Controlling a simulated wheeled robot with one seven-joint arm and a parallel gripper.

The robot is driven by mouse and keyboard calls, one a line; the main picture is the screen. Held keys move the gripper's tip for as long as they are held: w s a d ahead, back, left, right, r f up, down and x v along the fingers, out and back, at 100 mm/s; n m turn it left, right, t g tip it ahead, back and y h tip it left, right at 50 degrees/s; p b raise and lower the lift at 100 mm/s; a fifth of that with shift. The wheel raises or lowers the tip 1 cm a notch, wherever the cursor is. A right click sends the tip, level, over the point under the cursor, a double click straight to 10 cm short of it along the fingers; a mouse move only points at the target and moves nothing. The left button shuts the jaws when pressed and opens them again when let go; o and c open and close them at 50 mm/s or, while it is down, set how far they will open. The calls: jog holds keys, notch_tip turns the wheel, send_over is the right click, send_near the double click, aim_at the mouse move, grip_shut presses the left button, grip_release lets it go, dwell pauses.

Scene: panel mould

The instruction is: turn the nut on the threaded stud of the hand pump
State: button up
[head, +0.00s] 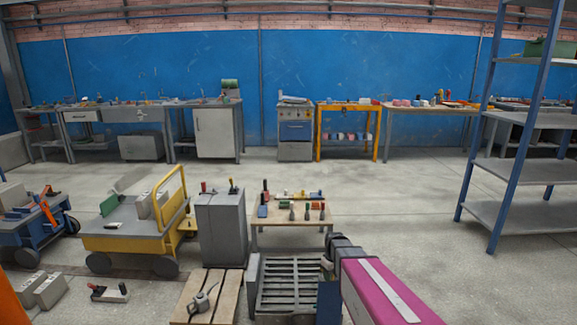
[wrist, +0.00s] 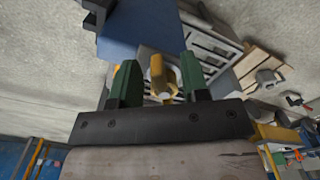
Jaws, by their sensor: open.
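My gripper (wrist: 158,62) shows in the wrist view with its two green fingers apart. A yellow part (wrist: 157,76) with a pale rounded piece behind it shows in the gap between the fingers. I cannot tell whether it is the nut or part of the hand pump, or whether anything touches it. In the head view my magenta arm reaches in at the lower right and its dark end hides part of the slatted grey rack. A grey spouted object (head: 203,300) lies on a wooden pallet at the lower middle; I cannot tell what it is.
The slatted grey rack (head: 290,284) stands beside the wooden pallet (head: 228,290). Behind are a grey cabinet (head: 221,228), a small tool table (head: 290,222) and a yellow trolley (head: 125,240). Blue shelving (head: 495,150) stands at the right.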

notch_tip(320, 180, up, 11)
jog(key=shift+f, duration=0.15)
dwell(0.4)
